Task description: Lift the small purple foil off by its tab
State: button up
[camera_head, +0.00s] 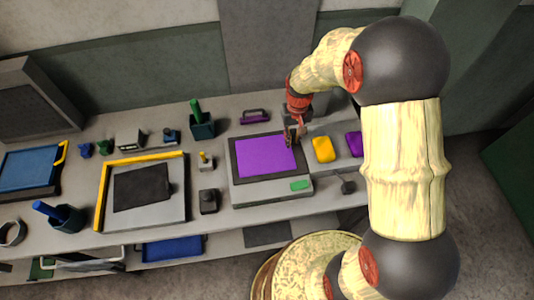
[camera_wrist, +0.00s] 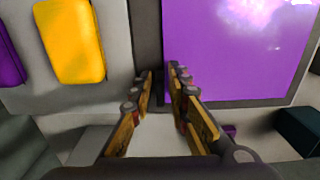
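A flat purple sheet (camera_head: 266,156) lies in the dark frame of a grey device; it fills the upper right of the wrist view (camera_wrist: 235,50). A smaller purple piece (camera_head: 354,144) lies right of a yellow piece (camera_head: 322,150); its edge shows at the far left of the wrist view (camera_wrist: 8,50). I cannot tell which purple thing is the foil, and I make out no tab. My gripper (camera_head: 293,138) is at the sheet's right edge, over the dark frame. In the wrist view its fingertips (camera_wrist: 161,73) are a narrow gap apart with nothing seen between them.
The grey device (camera_head: 265,190) has a green button (camera_head: 299,185) at its front. A dark knob block (camera_head: 208,201) and a yellow-edged tray (camera_head: 145,212) stand to the left. A dark green cup (camera_head: 203,126) and a purple handled item (camera_head: 255,117) stand behind.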

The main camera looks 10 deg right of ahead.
jog(key=shift+f, duration=0.2)
jog(key=shift+c, duration=1.1)
grip_shut()
